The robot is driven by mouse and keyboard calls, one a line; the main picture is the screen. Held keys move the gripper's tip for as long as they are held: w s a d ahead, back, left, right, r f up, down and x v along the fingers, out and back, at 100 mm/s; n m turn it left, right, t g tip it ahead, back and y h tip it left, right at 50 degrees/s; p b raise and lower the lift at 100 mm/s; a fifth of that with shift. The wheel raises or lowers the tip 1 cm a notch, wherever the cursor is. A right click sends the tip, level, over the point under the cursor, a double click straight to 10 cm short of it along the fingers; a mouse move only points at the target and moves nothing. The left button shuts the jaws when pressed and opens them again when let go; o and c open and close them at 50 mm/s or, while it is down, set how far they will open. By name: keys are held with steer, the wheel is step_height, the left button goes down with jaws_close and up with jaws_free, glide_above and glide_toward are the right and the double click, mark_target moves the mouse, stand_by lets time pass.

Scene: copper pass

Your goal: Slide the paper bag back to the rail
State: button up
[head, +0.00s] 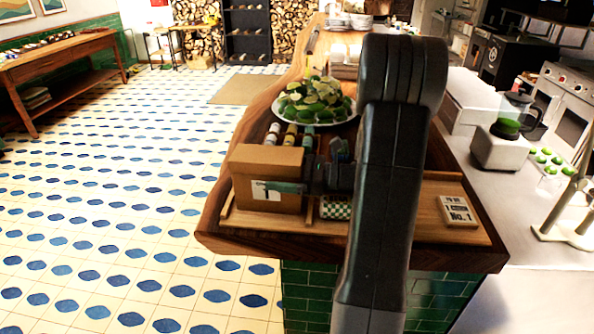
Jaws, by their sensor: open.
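The brown paper bag (270,160) stands upright near the left edge of the wooden counter's near end. A white label shows on its front. My gripper (296,186) is at the bag's right side, open. The other finger cannot be made out. A thin light wooden strip (228,205), possibly part of the rail, shows at the bag's lower left. My arm hides much of the counter to the right of the gripper.
A plate of limes (314,100) and several small bottles (290,135) stand behind the bag. A green-checked item (335,208) lies to its right. The counter edge (215,235) is close on the left.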

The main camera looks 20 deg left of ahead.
steer(key=shift+s+a, duration=0.1)
steer(key=shift+a, duration=0.1)
steer(key=c, duration=1.1)
steer(key=shift+o, duration=0.2)
